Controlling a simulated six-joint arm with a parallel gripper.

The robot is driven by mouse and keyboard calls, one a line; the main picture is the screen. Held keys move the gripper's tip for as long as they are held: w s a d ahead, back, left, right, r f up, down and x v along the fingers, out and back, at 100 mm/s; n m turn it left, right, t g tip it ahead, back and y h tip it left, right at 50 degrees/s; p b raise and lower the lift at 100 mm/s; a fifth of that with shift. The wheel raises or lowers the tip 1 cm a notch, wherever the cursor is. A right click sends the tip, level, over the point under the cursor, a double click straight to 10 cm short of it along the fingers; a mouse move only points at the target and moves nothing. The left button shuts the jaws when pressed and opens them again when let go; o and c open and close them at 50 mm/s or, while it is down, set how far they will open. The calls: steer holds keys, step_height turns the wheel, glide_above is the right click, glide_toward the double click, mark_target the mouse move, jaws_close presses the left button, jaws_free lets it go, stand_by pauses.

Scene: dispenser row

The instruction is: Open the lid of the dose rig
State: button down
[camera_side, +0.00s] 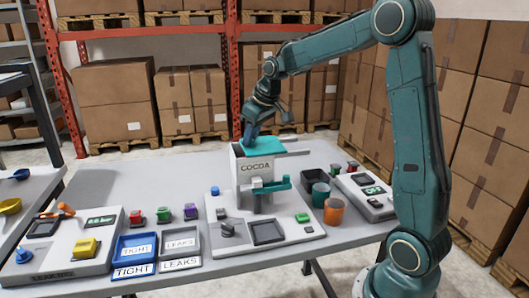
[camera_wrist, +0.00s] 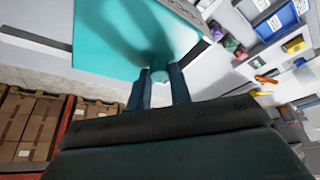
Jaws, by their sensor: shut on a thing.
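The dose rig is a grey hopper (camera_side: 258,172) marked COCOA on a pale base, with a teal lever (camera_side: 270,186) on its front. Its teal lid (camera_side: 278,146) lies about level at the hopper's top. In the wrist view the lid (camera_wrist: 105,40) fills the upper left. My gripper (camera_side: 246,143) is at the lid's left part, reaching down from above. In the wrist view its two fingers (camera_wrist: 160,80) are shut on a small teal knob (camera_wrist: 160,75) of the lid. How far the hopper's mouth is uncovered is hard to tell.
Left of the rig are a blue TIGHT tray (camera_side: 135,247), a grey LEAKS tray (camera_side: 181,242) and small coloured pieces. An orange cup (camera_side: 333,212) and a device with a green display (camera_side: 366,190) are on the right.

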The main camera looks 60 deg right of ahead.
mark_target(270, 142)
steer(key=s+d, duration=0.4)
steer(key=shift+s+d, duration=0.4)
steer(key=c, duration=1.3)
jaws_free()
steer(key=shift+o, duration=0.2)
steer(key=shift+r, duration=0.15)
steer(key=v, duration=1.3)
steer(key=shift+s+r, duration=0.2)
steer(key=shift+r, duration=0.05)
steer(key=shift+a, duration=0.1)
